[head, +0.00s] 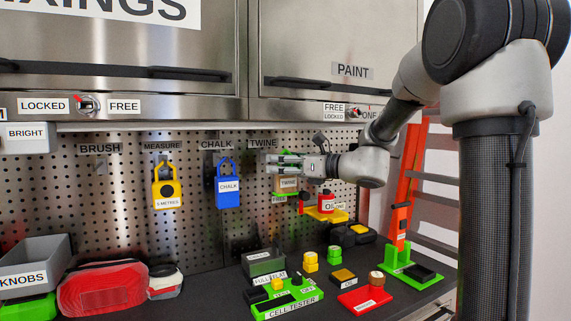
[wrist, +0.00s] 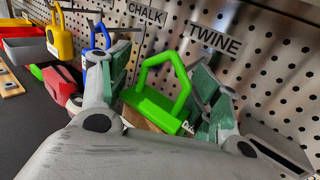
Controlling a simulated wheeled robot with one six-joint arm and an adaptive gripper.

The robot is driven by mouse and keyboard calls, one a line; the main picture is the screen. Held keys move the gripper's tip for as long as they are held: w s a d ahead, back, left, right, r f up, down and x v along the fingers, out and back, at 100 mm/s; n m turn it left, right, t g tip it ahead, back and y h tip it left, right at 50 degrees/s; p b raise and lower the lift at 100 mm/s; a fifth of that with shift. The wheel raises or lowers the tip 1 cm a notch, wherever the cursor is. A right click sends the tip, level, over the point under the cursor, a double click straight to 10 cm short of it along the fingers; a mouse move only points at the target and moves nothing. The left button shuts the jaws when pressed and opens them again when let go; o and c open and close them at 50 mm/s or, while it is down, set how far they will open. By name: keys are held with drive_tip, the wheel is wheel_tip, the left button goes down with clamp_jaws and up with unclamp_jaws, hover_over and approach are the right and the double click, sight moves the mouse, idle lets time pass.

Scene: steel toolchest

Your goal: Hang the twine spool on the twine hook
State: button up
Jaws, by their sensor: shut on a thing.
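The twine spool (head: 288,184) is a tan block with a "TWINE" label and green parts. In the wrist view its green loop handle and green top plate (wrist: 156,106) stand between the fingers, with a bit of tan body below. My gripper (head: 290,165) is shut on the spool and holds it upright in front of the pegboard; the two padded fingers flank it in the wrist view (wrist: 158,92). The TWINE label (head: 263,143) is on the board just up and left of the gripper, and also shows in the wrist view (wrist: 215,40). I cannot make out the twine hook; my gripper may hide it.
A blue chalk holder (head: 228,190) and a yellow measure (head: 166,188) hang to the left. A yellow shelf (head: 322,215) with a red bottle is close right of the spool. The bench below holds a green cell tester (head: 288,304), a red pouch (head: 102,290) and small blocks.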

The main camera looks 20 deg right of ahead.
drive_tip(key=shift+w+a+f, duration=0.15)
drive_tip(key=shift+w+f, duration=0.1)
drive_tip(key=shift+w, duration=0.55)
drive_tip(key=shift+w+a+f, duration=0.2)
drive_tip(key=shift+w+f, duration=0.1)
drive_tip(key=shift+w, duration=0.45)
drive_tip(key=shift+w+a+f, duration=0.15)
drive_tip(key=shift+w+f, duration=0.1)
drive_tip(key=shift+w, duration=0.55)
drive_tip(key=o, duration=1.2)
drive_tip(key=shift+c, duration=0.2)
drive_tip(key=shift+d, duration=0.1)
